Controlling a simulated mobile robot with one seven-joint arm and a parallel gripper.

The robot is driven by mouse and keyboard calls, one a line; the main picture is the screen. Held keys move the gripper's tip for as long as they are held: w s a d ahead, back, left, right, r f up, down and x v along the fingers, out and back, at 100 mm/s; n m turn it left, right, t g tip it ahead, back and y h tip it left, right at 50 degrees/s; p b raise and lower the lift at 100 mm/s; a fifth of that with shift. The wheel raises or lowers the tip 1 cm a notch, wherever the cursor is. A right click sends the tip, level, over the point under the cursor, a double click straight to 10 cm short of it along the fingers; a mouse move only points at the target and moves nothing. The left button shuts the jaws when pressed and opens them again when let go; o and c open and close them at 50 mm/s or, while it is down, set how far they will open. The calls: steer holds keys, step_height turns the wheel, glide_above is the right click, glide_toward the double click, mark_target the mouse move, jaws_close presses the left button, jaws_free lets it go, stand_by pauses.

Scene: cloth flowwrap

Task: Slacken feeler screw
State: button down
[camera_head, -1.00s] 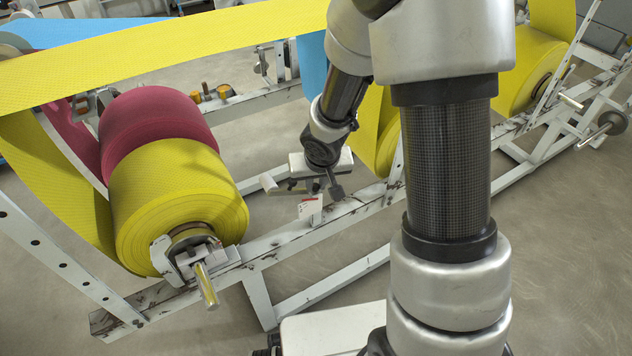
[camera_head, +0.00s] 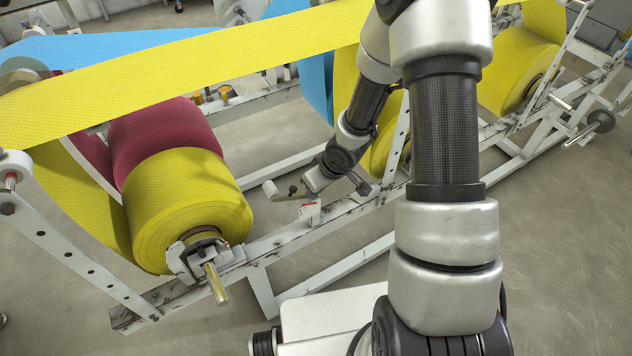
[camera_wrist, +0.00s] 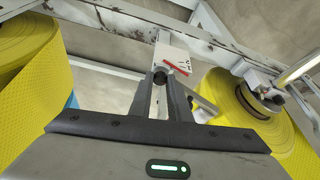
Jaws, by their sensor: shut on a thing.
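The feeler screw shows as a small dark knob (camera_wrist: 160,74) in the wrist view, just below a white plate (camera_wrist: 173,54) with a red pointer. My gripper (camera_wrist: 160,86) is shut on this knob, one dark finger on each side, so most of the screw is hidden. In the head view my gripper (camera_head: 303,188) is tilted beside the rail, close to the white plate (camera_head: 309,211). A pale arm with a white end piece (camera_head: 270,189) sticks out left of the gripper. The screw's thread and any gap cannot be made out.
A yellow roll (camera_head: 188,205) with a metal shaft (camera_head: 216,285) sits left of the gripper, against a dark red roll (camera_head: 165,140). A yellow web (camera_head: 180,70) passes above. The white frame rail (camera_head: 285,243) runs below the gripper. Open floor (camera_head: 560,250) lies at right.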

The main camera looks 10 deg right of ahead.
stand_by(0.3)
steer(key=c, duration=1.9)
jaws_free()
steer(key=shift+c, duration=0.2)
steer(key=p+v, duration=0.9)
steer(key=v, duration=0.8)
steer(key=shift+d+r+p, duration=0.15)
steer(key=shift+p, duration=0.15)
steer(key=shift+s, duration=0.1)
